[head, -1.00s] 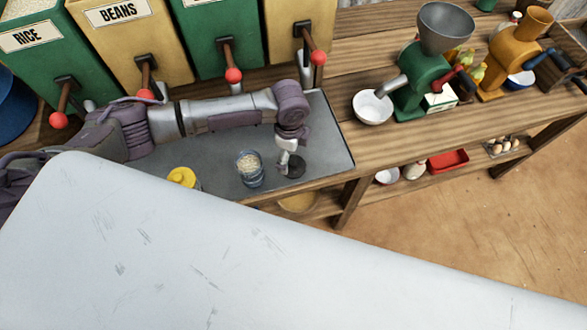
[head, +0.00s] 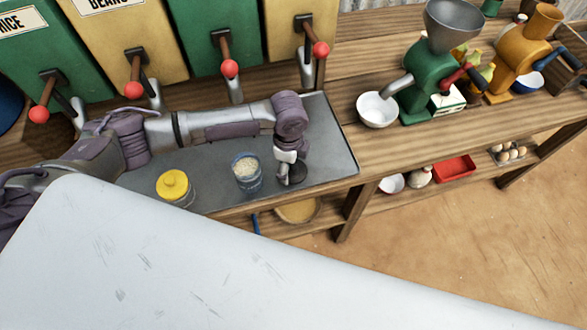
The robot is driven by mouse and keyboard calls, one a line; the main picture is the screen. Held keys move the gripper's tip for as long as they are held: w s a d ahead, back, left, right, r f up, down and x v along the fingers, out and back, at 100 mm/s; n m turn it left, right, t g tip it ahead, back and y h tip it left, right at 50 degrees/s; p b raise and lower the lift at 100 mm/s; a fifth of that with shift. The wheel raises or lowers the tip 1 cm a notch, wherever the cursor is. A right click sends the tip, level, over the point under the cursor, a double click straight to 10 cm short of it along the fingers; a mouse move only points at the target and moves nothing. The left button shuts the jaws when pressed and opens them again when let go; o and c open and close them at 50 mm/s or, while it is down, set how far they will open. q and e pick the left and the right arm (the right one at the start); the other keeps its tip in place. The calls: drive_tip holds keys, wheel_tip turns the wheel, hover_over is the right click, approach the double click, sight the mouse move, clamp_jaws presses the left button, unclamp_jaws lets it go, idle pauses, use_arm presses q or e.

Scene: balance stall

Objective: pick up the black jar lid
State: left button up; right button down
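The black jar lid (head: 298,174) lies on the dark grey counter mat (head: 334,150), near its right front part. My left gripper (head: 287,177) points down at the lid's left edge and partly hides it. The fingers are small and close to the lid; I cannot tell whether they touch it or how far apart they are. A glass jar of pale grain (head: 246,172) without a lid stands just left of the gripper. My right gripper does not show.
A yellow-lidded jar (head: 174,188) stands further left on the mat. Dispensers with red-knobbed levers (head: 230,68) line the back. A white bowl (head: 377,110) and a green grinder (head: 424,92) stand to the right. My own large pale surface fills the foreground.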

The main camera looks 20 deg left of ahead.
use_arm(q)
drive_tip(key=shift+s, duration=0.15)
drive_tip(key=c, duration=0.4)
drive_tip(key=shift+c, duration=0.2)
